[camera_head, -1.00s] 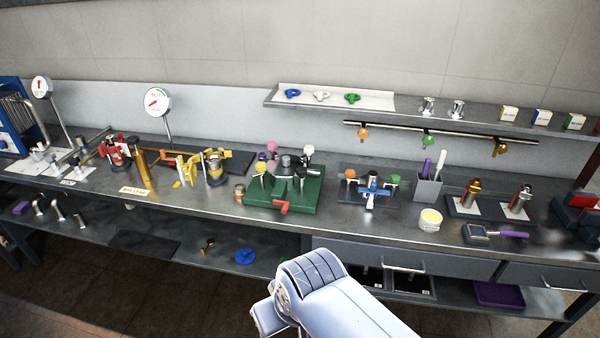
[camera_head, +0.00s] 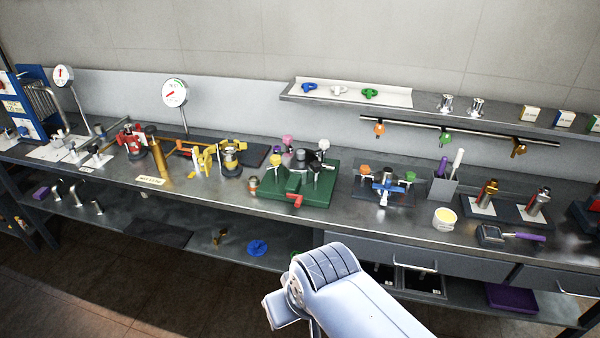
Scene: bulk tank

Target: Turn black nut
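No nut can be made out for certain at this size. A dark, roundish part (camera_head: 302,157) sits among the fittings on the green fixture (camera_head: 318,190) at the middle of the bench; I cannot tell whether it is the black nut. Yellow, pink and white knobs stand around it, and a red handle (camera_head: 295,200) is at the fixture's front. My white arm shows at the bottom centre, in front of the bench. My gripper is not in view.
The long metal bench (camera_head: 345,222) carries a red clamp (camera_head: 133,142), a blue-and-silver fixture (camera_head: 386,186), a white tub (camera_head: 444,218) and a grey holder (camera_head: 441,187). A shelf (camera_head: 430,112) and hook rail run above. Drawers (camera_head: 410,262) are below. The floor at front left is clear.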

